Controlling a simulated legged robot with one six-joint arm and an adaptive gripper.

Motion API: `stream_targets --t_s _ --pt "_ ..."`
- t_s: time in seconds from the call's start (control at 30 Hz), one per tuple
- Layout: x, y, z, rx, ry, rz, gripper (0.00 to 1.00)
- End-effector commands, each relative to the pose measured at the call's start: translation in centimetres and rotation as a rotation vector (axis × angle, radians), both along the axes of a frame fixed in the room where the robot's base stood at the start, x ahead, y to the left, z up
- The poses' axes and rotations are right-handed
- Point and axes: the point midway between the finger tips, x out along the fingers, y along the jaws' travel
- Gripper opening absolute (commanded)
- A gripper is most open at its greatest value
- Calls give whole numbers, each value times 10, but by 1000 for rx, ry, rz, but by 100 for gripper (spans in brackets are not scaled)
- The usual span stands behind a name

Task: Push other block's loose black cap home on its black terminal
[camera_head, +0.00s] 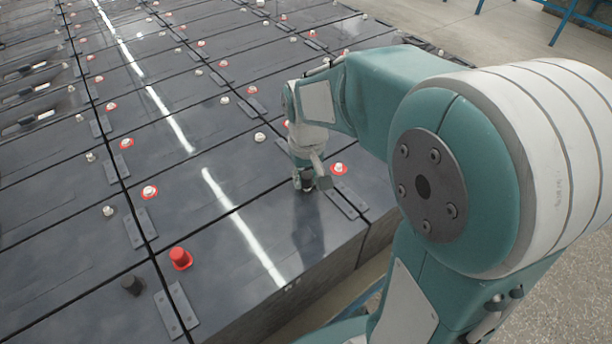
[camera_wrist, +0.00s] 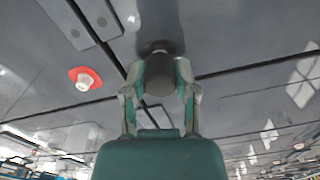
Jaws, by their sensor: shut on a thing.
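My gripper (camera_head: 303,180) is low over the right end of a dark battery block, near its front edge. In the wrist view my gripper (camera_wrist: 159,72) is shut on a dark cylindrical black cap (camera_wrist: 158,82). The cap's far end is close to the block top, over a dark round spot; I cannot tell how far it sits on the terminal, which it hides. A bare pale terminal with a red ring (camera_head: 339,168) is to the right of it; it also shows in the wrist view (camera_wrist: 84,80).
The nearer block carries a red cap (camera_head: 180,258) and a dark cap (camera_head: 132,285). Grey link plates (camera_head: 346,200) lie flat across the seams. Rows of blocks with bare terminals extend behind. The block edge drops to the floor at right.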

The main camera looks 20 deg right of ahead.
Motion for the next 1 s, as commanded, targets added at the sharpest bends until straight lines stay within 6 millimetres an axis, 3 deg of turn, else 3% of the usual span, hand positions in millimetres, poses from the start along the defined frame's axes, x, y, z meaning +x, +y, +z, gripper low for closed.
stream_targets --t_s 1.0 --pt "0 0 -9 0 2 0 18"
